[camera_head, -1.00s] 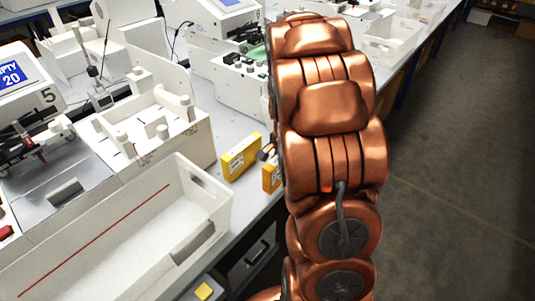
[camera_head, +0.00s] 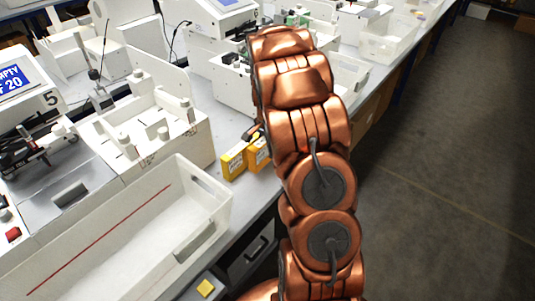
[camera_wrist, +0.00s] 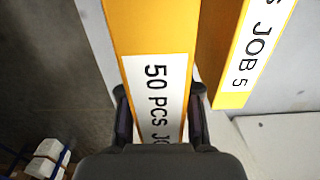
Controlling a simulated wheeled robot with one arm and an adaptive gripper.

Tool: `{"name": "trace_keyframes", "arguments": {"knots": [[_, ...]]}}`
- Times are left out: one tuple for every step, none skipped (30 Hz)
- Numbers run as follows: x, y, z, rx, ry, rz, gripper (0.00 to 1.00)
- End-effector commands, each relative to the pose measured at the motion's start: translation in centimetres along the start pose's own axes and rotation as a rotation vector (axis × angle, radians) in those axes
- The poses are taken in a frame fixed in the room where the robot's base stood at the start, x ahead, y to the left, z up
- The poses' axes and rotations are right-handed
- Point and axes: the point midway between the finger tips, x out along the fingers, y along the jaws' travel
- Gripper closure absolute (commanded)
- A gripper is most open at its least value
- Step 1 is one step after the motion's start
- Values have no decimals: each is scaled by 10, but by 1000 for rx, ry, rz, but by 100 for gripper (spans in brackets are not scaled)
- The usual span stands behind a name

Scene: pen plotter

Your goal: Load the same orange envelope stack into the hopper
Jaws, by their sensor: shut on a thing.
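My gripper (camera_wrist: 160,115) is shut on an orange envelope stack (camera_wrist: 150,35), with one dark finger on each side of its white "50 PCS" label. In the head view this stack (camera_head: 259,154) is upright near the bench edge; my arm hides part of it and most of the gripper. A second orange stack (camera_head: 234,163) stands just to its left, and it shows in the wrist view (camera_wrist: 232,50) with a "JOB 5" label. A white open unit with posts (camera_head: 150,130), which looks like the hopper, sits beside machine 5. I cannot tell if the held stack touches the bench.
Machine 5's screen (camera_head: 18,80) shows "EMPTY" and "20". A large white bin with a red line (camera_head: 185,235) stands in front of the hopper unit. More machines stand behind; the floor at right is clear.

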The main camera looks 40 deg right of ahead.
Motion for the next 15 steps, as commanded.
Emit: {"name": "trace_keyframes", "arguments": {"knots": [[3, 0, 1, 0, -2, 2, 100], [6, 1, 1, 0, -2, 2, 100], [10, 1, 1, 0, -3, 3, 100], [14, 2, 2, 0, -5, 5, 100], [17, 2, 2, 0, -5, 5, 100], [21, 2, 2, 0, -4, 4, 100], [24, 2, 1, 0, -3, 3, 100], [26, 1, 1, 0, -2, 2, 100], [29, 1, 1, 0, -1, 1, 100], [30, 1, 1, 0, -1, 1, 100], [31, 1, 0, 0, 0, 1, 100], [31, 1, 0, 0, 0, 0, 100], [31, 1, 0, 0, 0, 0, 100], [31, 1, 0, 0, 0, 0, 100], [31, 0, 0, 0, 0, 0, 100]]}}
